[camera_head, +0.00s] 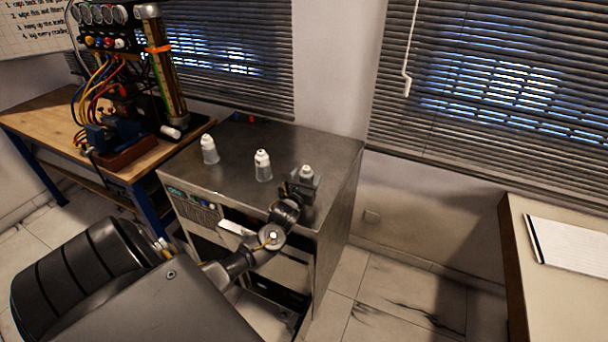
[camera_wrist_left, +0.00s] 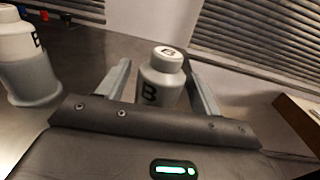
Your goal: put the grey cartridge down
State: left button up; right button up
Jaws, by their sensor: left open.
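A grey cartridge (camera_head: 306,171) with a pale cap and a dark letter B stands at the right part of the metal cabinet top (camera_head: 240,138). In the left wrist view the cartridge (camera_wrist_left: 161,82) is upright between the two fingers. My left gripper (camera_head: 303,182) is open, with a finger on each side of it; its lower part is hidden by the gripper. Two similar cartridges stand to the left on the same top, one in the middle (camera_head: 263,166) and one farther left (camera_head: 209,150). My right gripper is not in view.
A wooden bench (camera_head: 50,118) at the left carries a gauge rig (camera_head: 108,75) with hoses and a tall tube (camera_head: 165,70). Small red and blue items lie at the cabinet's back edge. A pale table (camera_head: 540,290) with a notepad (camera_head: 570,243) stands at the right.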

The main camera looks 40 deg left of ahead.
pick_arm(q)
jog(key=shift+s+d, duration=0.15)
jog(key=shift+s, duration=0.1)
jog(key=b+v, duration=0.1)
jog(key=v, duration=1)
jog(key=shift+s, duration=0.25)
